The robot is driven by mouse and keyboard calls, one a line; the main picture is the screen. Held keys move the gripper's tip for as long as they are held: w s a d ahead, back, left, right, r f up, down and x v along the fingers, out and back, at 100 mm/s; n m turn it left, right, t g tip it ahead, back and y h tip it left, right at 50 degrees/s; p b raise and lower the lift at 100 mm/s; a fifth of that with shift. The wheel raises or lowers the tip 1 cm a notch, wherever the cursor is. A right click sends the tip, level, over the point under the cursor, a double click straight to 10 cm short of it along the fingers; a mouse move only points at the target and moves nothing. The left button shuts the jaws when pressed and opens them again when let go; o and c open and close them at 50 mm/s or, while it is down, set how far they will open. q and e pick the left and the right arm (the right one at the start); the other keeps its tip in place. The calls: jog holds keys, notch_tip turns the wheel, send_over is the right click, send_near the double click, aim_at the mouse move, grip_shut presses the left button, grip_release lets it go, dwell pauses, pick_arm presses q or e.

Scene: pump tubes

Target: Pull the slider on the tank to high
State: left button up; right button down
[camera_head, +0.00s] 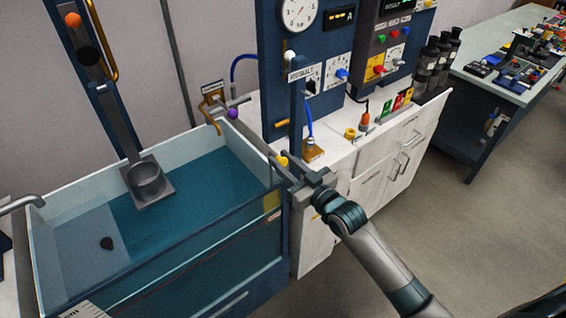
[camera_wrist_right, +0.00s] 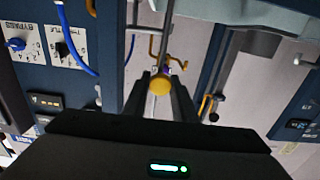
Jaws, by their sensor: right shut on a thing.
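The tank (camera_head: 200,247) is a blue, water-filled basin at the left of the head view. A grey rail (camera_head: 253,141) runs along its right back edge, with a purple ball (camera_head: 233,113) near the far end. A yellow knob (camera_head: 281,162), apparently the slider's, is near the rail's close end. My right gripper (camera_head: 281,167) reaches it from the front right. In the right wrist view the yellow knob (camera_wrist_right: 160,85) sits between the fingers of the right gripper (camera_wrist_right: 159,80), which is shut on it. Any high or low marking is not readable. My left gripper is not in view.
A blue post (camera_head: 297,125) stands close behind my right gripper. A panel with a gauge (camera_head: 298,12) and a white cabinet (camera_head: 385,150) are at the back right. A blue column (camera_head: 100,85) with an orange ball leans over the tank. The floor at the right is clear.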

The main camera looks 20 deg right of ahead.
jog(key=shift+w+r, duration=0.1)
jog(key=shift+r, duration=0.35)
jog(key=c, duration=1.5)
grip_release()
jog(key=shift+f, duration=0.1)
jog(key=shift+f, duration=0.1)
jog(key=shift+s+d+f, duration=0.15)
jog(key=shift+s+d, duration=0.05)
jog(key=shift+s, duration=0.4)
jog(key=shift+r+b+v, duration=0.15)
jog(key=shift+b+v, duration=1.15)
jog(key=shift+v, duration=2.75)
jog(key=shift+r+b+v, duration=0.1)
jog(key=shift+b+v, duration=1.2)
jog(key=shift+v, duration=2.8)
